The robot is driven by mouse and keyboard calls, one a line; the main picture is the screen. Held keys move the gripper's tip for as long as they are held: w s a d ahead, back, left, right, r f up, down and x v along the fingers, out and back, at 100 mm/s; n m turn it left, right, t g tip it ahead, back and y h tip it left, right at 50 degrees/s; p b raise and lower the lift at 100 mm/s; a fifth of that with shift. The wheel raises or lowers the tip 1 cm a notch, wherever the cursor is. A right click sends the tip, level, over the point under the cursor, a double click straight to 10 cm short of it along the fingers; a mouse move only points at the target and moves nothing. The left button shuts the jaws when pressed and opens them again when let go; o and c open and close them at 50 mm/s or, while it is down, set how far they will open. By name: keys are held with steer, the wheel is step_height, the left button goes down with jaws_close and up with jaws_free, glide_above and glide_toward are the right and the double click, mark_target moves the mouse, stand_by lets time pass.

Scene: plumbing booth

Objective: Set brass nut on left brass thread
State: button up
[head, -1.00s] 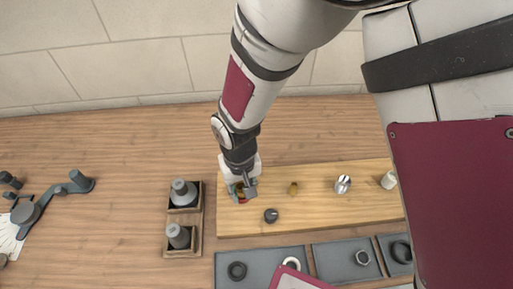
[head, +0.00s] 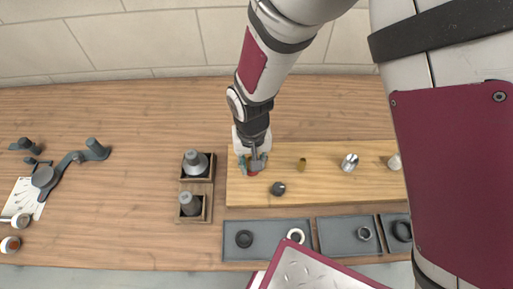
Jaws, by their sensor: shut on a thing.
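My gripper (head: 254,166) is at the left end of the wooden board (head: 330,190), low over it. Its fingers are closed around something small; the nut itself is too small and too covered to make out.
On the board are a dark knob-like piece (head: 278,188), a silver fitting (head: 349,163) and a white one (head: 394,162). Grey trays with rings (head: 266,239) lie in front. A wooden holder with two grey parts (head: 196,187) stands left.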

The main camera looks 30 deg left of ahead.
steer(key=shift+w+m, duration=0.35)
steer(key=shift+m, duration=0.05)
stand_by(0.4)
steer(key=o, duration=1.3)
steer(key=shift+c, duration=0.2)
steer(key=shift+s+p, duration=0.1)
steer(key=shift+p, duration=0.2)
steer(key=o, duration=0.8)
steer(key=shift+s, duration=0.1)
steer(key=shift+r, duration=0.1)
steer(key=shift+s+r+p, duration=0.1)
steer(key=shift+r+p, duration=1.05)
steer(key=shift+r, duration=1.25)
